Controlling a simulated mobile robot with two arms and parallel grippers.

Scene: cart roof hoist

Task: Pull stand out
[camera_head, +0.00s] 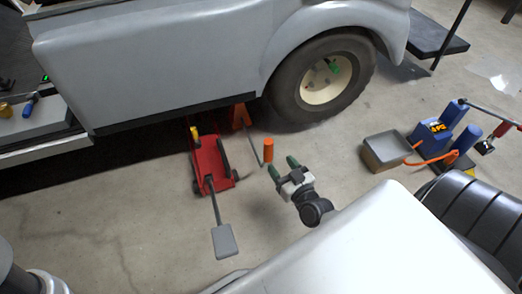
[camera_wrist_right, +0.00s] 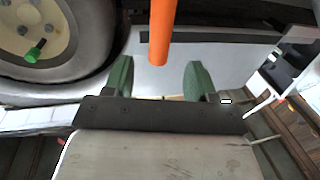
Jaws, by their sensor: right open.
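The orange stand (camera_head: 240,116) is on the floor under the cart's lower edge, just left of the wheel. A thin grey rod runs from it to an upright orange handle (camera_head: 268,150) standing clear of the cart. My right gripper (camera_head: 282,166) is open, with its green fingers close to the handle on its near side. In the right wrist view the orange handle (camera_wrist_right: 162,30) comes down from the top, lined up with the gap between the open fingers (camera_wrist_right: 159,72). It looks apart from both fingers. My left gripper is not in view.
A red floor jack (camera_head: 211,160) with a grey pedal (camera_head: 225,241) is left of the handle. The grey cart (camera_head: 170,60) and its wheel (camera_head: 325,82) are behind. A blue machine (camera_head: 440,130) with a grey box (camera_head: 386,151) stands right. Floor between handle and box is clear.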

